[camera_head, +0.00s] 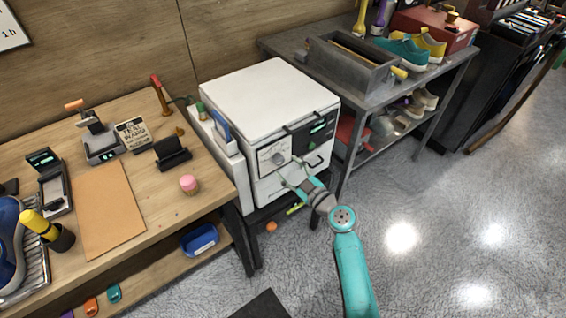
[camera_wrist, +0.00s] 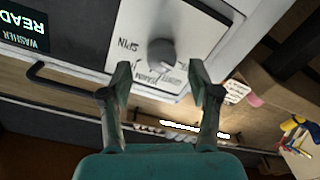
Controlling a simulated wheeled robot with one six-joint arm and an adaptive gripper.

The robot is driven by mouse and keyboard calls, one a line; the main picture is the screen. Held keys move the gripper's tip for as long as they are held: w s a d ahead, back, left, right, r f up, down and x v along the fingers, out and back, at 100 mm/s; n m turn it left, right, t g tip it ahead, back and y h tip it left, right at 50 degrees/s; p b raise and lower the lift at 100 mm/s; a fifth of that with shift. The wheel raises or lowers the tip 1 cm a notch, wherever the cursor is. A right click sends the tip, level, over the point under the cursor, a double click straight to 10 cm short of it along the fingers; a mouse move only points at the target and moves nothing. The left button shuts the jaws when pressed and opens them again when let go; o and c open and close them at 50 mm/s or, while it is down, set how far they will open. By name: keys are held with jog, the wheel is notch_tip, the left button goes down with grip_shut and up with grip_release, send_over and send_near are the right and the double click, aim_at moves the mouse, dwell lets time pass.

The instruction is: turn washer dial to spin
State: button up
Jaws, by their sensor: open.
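The white washer (camera_head: 268,95) stands between the wooden bench and the metal table. Its front has a pale panel with a round grey dial (camera_head: 278,158), which also shows in the wrist view (camera_wrist: 163,52). The word SPIN is printed to the left of the dial in the wrist view, with other labels below it, partly hard to read. My gripper (camera_head: 297,179) is in front of the washer, close to the panel. In the wrist view its two teal fingers (camera_wrist: 160,78) are spread apart, with nothing between them, and the dial appears just beyond the gap.
A dark handle (camera_wrist: 65,80) and a lit display (camera_wrist: 22,27) are on the washer front beside the panel. The wooden bench (camera_head: 140,225) is at left, and the grey metal table (camera_head: 300,50) is at right. Open floor (camera_head: 440,220) lies at right.

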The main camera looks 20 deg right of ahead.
aim_at(281, 163)
jog(key=shift+x, duration=1.75)
jog(key=shift+a, duration=0.1)
jog(key=c, duration=1.2)
